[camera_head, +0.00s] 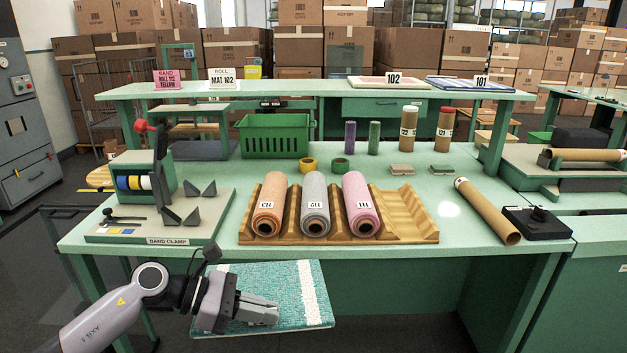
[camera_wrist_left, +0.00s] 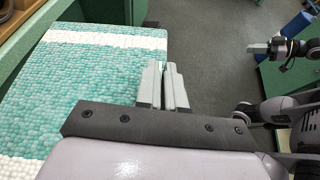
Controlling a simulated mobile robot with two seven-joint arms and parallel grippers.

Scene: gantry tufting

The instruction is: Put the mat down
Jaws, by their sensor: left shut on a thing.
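The mat (camera_head: 275,280) is teal and nubbly with white stripes, and it hangs in front of the table's front edge at lower left centre. My left gripper (camera_head: 277,308) is shut on the mat, its fingers lying across the mat's near part. In the left wrist view the mat (camera_wrist_left: 100,75) spreads out to the left of the fingers (camera_wrist_left: 167,85). My right gripper (camera_wrist_left: 262,47) shows small at the right of the left wrist view, apart from the mat; its jaw state is unclear.
The green table (camera_head: 345,163) holds a wooden cradle (camera_head: 412,222) with three rolls, a band clamp stand (camera_head: 150,228) at left, a green crate (camera_head: 275,134), and a cardboard tube (camera_head: 488,210) beside a black device (camera_head: 538,222) at right. A raised shelf (camera_head: 300,87) runs behind.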

